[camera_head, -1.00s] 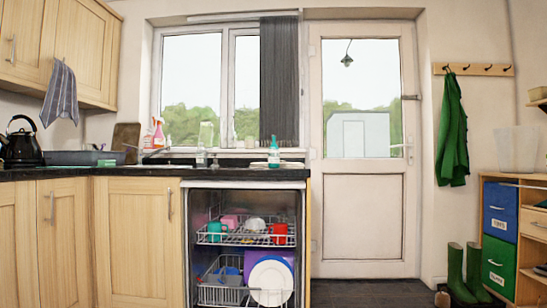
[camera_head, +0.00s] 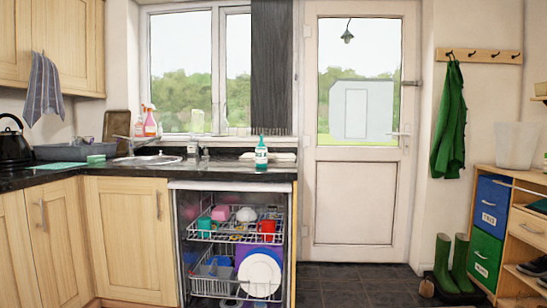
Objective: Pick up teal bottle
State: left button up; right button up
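The teal bottle (camera_head: 261,154) stands upright on the dark countertop (camera_head: 215,172), near its right end and above the open dishwasher. It is a small bottle with a teal top and a pale label band. Nothing stands in front of it. Neither of my grippers shows in the view.
A sink with a tap (camera_head: 150,160) lies left of the bottle, and pink spray bottles (camera_head: 150,122) stand by the window. Below, the dishwasher (camera_head: 235,240) is open with loaded racks. A dish rack (camera_head: 70,151) and black kettle (camera_head: 14,140) are farther left.

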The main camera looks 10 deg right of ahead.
aim_at(261, 149)
jog(key=i+l, duration=0.2)
jog(key=l, duration=0.15)
jog(key=i+l, duration=0.2)
jog(key=l, duration=0.2)
jog(key=i+l+u, duration=0.1)
jog(key=l, duration=0.25)
jog(key=i+l, duration=0.25)
jog(key=l, duration=0.15)
jog(key=i+l, duration=0.15)
jog(key=l, duration=0.25)
jog(key=u, duration=0.05)
